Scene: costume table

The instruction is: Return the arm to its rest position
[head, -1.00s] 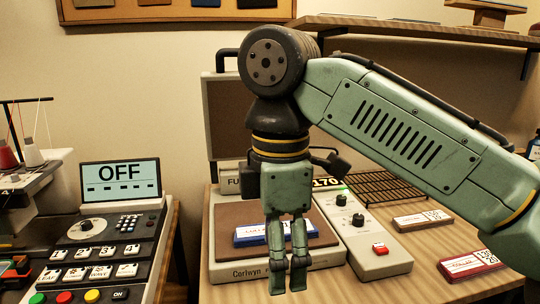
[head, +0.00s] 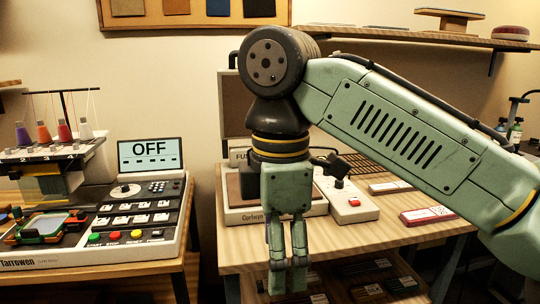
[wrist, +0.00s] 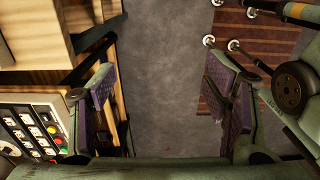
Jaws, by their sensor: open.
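My gripper (head: 288,268) hangs pointing down in the middle of the head view, in front of the wooden table with the press. In the wrist view its two fingers (wrist: 172,110) stand wide apart with nothing between them. Bare grey floor (wrist: 165,70) shows between the fingers. My arm reaches in from the right of the head view, bent at the elbow with the forearm hanging down.
A press (head: 275,215) stands behind my gripper, mostly hidden by it. A red-white packet (head: 427,216) lies on the table (head: 350,240). At left, a sewing machine control panel (head: 130,220) with an "OFF" screen (head: 150,155) stands on another table. A gap separates the tables.

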